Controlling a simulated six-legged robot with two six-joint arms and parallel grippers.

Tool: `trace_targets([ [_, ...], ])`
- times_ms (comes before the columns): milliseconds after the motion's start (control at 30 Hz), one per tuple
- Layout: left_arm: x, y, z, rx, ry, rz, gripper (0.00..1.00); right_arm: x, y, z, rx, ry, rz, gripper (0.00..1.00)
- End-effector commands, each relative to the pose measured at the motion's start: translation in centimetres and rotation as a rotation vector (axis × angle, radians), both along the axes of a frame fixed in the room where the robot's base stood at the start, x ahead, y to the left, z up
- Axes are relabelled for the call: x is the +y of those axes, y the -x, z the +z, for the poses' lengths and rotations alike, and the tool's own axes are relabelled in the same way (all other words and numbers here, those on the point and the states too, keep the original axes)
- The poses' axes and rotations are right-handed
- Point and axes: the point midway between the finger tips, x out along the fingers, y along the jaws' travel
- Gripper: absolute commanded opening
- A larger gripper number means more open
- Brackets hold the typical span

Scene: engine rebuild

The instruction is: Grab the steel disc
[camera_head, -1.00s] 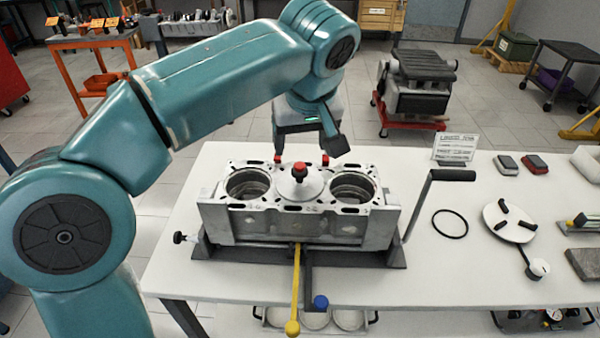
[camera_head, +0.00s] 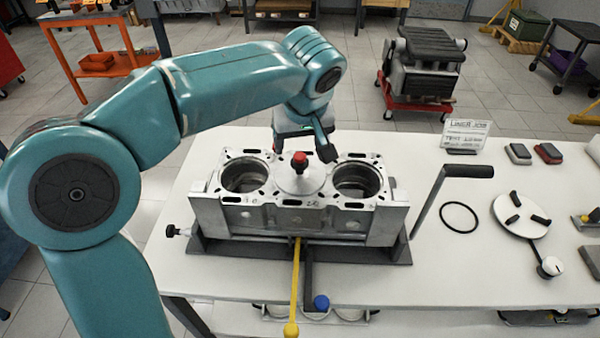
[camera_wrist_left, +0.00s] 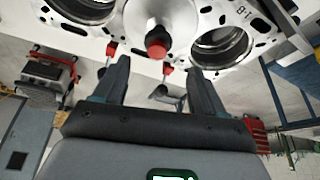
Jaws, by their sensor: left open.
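The steel disc (camera_head: 298,183) with a red-topped knob (camera_head: 299,160) lies over the middle bore of the engine block (camera_head: 290,218). My left gripper (camera_head: 303,148) is open just behind the knob, with its fingers pointing down. In the left wrist view, the fingers (camera_wrist_left: 160,68) are spread on either side below the red knob (camera_wrist_left: 156,48), and nothing is between them. The disc (camera_wrist_left: 160,22) also shows there, cut off by the top edge. My right gripper is not in view.
Open bores flank the disc. A dark crank handle (camera_head: 466,172) rises at the block's right. A yellow handle (camera_head: 294,290) projects in front.

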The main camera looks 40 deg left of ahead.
Motion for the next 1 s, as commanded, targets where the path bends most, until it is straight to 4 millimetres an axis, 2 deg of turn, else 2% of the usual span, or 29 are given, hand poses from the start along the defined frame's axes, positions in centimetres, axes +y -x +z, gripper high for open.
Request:
trace_targets([
  [233,0.5,-0.7,-2.0,0.003,-0.001,-0.001,0.71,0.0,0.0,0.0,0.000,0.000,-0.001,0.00],
  [500,1.1,-1.9,-5.8,0.001,0.000,0.000,0.71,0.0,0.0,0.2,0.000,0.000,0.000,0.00],
  [767,1.3,-2.1,-6.2,-0.001,0.000,-0.001,0.71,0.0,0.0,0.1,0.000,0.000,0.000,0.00],
  [800,1.3,-2.1,-6.2,-0.001,0.000,-0.001,0.64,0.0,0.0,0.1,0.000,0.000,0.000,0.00],
  [867,1.3,-2.1,-6.2,-0.001,0.000,0.000,0.45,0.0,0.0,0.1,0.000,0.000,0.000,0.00],
  [1000,1.3,-2.1,-6.2,-0.001,0.000,0.000,0.00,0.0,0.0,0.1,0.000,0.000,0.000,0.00],
])
